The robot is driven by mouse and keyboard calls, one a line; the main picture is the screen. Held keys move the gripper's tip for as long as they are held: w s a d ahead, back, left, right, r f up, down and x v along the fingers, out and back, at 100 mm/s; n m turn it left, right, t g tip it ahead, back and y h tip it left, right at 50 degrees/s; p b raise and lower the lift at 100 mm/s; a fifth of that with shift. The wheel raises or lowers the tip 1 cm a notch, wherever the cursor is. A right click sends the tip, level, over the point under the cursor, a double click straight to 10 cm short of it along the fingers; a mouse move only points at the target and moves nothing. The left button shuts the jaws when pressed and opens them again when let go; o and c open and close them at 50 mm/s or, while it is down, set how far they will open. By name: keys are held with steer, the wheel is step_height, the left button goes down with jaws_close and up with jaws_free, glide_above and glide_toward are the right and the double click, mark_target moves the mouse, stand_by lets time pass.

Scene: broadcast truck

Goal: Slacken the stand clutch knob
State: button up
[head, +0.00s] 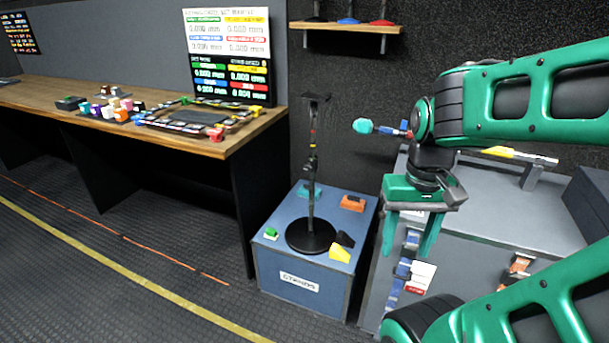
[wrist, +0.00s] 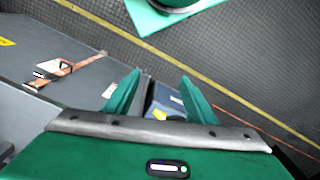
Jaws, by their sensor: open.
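A black stand (head: 310,204) with a round base stands upright on a blue box (head: 276,266) labelled STANDS in the head view. A dark clutch fitting (head: 311,166) sits partway up its pole; its knob is too small to make out clearly. My gripper (head: 408,250) is open and empty, fingers pointing down, to the right of the stand and apart from it. In the wrist view my gripper's green fingers (wrist: 160,78) are spread, with part of the blue box (wrist: 152,103) beyond them. The stand's clutch cannot be made out there.
Yellow (head: 340,252), orange (head: 352,203) and green (head: 271,233) pieces lie on the box around the stand's base. A grey cabinet (head: 485,212) stands to the right, under my arm. A wooden desk (head: 232,143) with small items is at left. The floor (head: 150,260) in front is clear.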

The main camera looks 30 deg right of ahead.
steer(key=w+d+f+m+h, duration=0.2)
steer(key=w+d+f+m, duration=0.1)
steer(key=w+d, duration=0.3)
steer(key=w+d+f+m+h, duration=0.2)
steer(key=w+d+m, duration=0.15)
steer(key=w, duration=0.55)
steer(key=t+h, duration=1)
steer(key=t, duration=0.1)
glide_toward(308, 170)
steer(key=shift+n, duration=0.35)
steer(key=x, duration=0.8)
steer(key=shift+w, duration=0.15)
